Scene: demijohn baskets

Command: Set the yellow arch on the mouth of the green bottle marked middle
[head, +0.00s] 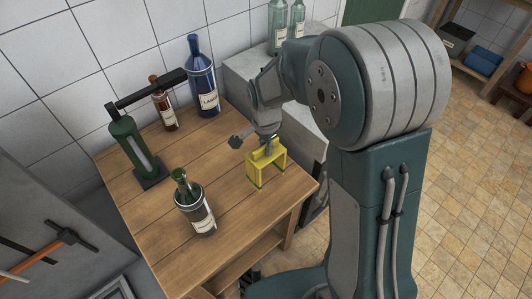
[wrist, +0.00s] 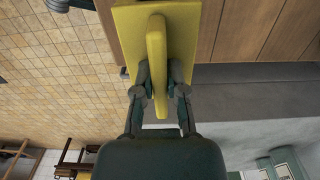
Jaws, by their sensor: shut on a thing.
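The yellow arch (head: 252,169) is at the table's right side, upright with its legs down; I cannot tell whether the legs touch the wood. My gripper (head: 268,146) is above the arch, shut on its raised top rib. In the wrist view the two fingers (wrist: 160,78) press the yellow rib (wrist: 156,50) from both sides. A green bottle (head: 181,178) stands to the left and nearer the front, its neck rising out of a grey labelled holder (head: 195,212). The label is too small to read. The arch is apart from this bottle.
A blue labelled bottle (head: 201,82) and a brown bottle (head: 164,107) stand at the back of the wooden table (head: 225,250). A dark green stand with a black arm (head: 135,150) is at the left. Bare wood lies between the arch and the green bottle.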

